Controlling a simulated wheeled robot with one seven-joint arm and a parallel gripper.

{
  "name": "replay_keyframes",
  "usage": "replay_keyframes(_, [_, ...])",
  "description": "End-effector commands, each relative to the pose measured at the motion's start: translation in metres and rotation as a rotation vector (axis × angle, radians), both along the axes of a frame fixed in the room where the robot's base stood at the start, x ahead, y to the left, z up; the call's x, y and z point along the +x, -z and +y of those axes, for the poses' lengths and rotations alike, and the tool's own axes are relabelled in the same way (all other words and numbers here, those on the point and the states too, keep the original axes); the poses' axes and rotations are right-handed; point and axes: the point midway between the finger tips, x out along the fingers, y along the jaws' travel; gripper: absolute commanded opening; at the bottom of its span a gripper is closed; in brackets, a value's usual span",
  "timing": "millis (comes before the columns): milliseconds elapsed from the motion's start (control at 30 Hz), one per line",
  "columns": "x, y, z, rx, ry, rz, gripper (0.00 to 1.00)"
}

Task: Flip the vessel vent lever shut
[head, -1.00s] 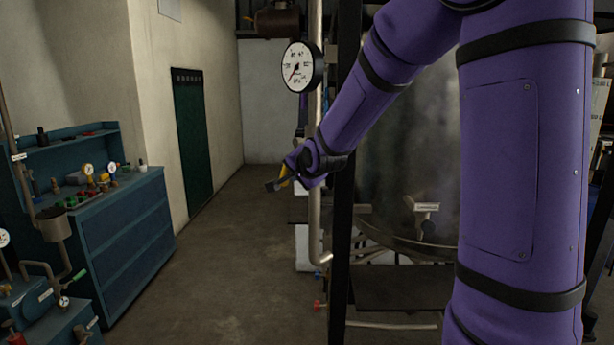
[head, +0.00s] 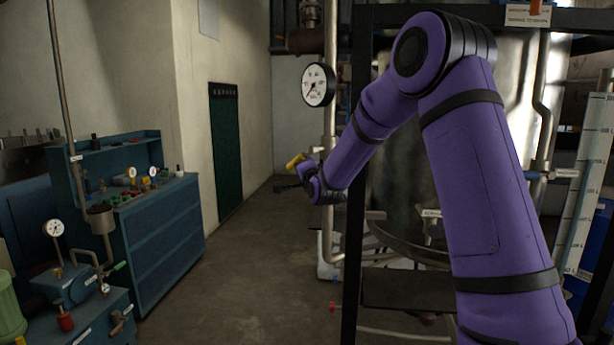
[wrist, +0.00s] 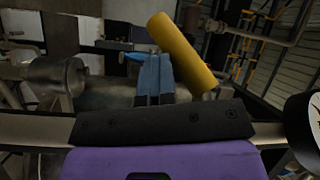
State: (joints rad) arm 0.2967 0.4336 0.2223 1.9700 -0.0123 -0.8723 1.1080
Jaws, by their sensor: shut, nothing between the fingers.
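A thick yellow handle (head: 296,161), which looks like the lever grip, shows just above my gripper (head: 288,187) in the head view. It slants up to the right there, and its pivot is hidden behind my wrist. In the wrist view the yellow handle (wrist: 183,52) slants from upper left to lower right, just right of my fingers (wrist: 153,75). The two blue fingers are together and empty. I cannot tell whether they touch the handle. No label on the handle is readable.
A round dial gauge (head: 318,85) stands on the vertical pipe (head: 328,130) above my wrist. A black frame post (head: 354,230) is close to my forearm, before the steel vessel (head: 400,205). A blue cabinet (head: 160,240) is at the left. The floor (head: 245,270) between is clear.

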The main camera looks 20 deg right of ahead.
Motion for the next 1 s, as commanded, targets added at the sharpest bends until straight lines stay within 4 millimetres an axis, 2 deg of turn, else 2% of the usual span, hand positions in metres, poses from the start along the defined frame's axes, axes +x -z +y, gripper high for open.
replay_keyframes(500, [0.025, -0.025, 0.005, 0.081, 0.000, -0.417, 0.00])
replay_keyframes(1000, [0.030, -0.037, 0.006, 0.086, -0.001, -0.447, 0.00])
